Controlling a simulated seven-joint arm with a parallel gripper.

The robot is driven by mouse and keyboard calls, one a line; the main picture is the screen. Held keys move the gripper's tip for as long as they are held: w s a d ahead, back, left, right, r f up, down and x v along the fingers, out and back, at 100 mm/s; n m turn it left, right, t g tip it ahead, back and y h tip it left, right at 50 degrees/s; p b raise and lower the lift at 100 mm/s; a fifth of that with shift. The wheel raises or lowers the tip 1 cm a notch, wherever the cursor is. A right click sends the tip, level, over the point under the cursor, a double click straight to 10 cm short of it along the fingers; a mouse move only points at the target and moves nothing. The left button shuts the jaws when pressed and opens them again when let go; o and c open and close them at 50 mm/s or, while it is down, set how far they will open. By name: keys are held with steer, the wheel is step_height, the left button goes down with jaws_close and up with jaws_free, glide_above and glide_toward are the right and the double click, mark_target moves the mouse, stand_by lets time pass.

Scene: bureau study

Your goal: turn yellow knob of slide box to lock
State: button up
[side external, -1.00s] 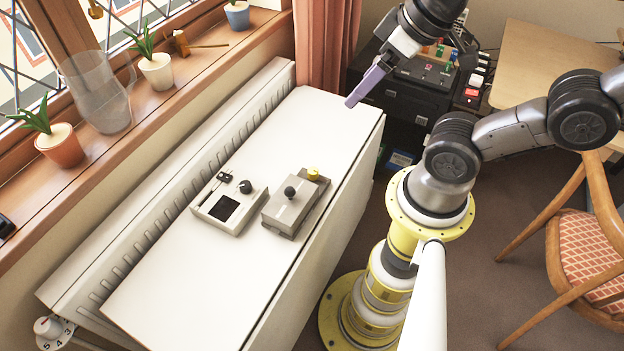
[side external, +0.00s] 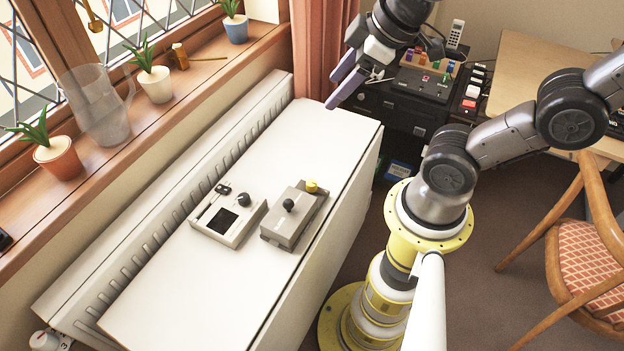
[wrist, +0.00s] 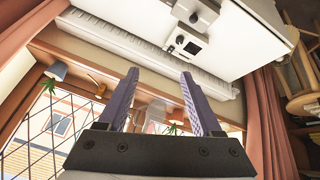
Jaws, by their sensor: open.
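The slide box (side external: 293,222) is a grey box on the white table, with a black ball knob (side external: 288,205) on its top. Its yellow knob (side external: 312,186) stands at the far right end. In the wrist view the slide box (wrist: 204,13) is at the top edge, partly cut off; I cannot make out the yellow knob there. My gripper (side external: 338,92) is above the far end of the table, well away from the box. Its two purple fingers are apart and nothing is between them; the wrist view also shows the gripper (wrist: 159,75) open.
A second box (side external: 227,215) with a dark screen and a black knob stands just left of the slide box. The white table (side external: 165,300) is otherwise clear. Plants and a clear jug (side external: 101,108) stand on the window sill. A black cabinet with equipment (side external: 425,85) stands behind.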

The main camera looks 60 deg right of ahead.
steer(key=w+d+f+n+g, duration=0.1)
steer(key=w+f+n+g, duration=0.1)
steer(key=w+f, duration=0.25)
steer(key=n+g, duration=0.1)
steer(key=g, duration=0.3)
glide_above(312, 182)
step_height(312, 182, down, 16)
steer(key=r, duration=0.1)
step_height(312, 182, down, 11)
steer(key=shift+f, duration=1.2)
jaws_close()
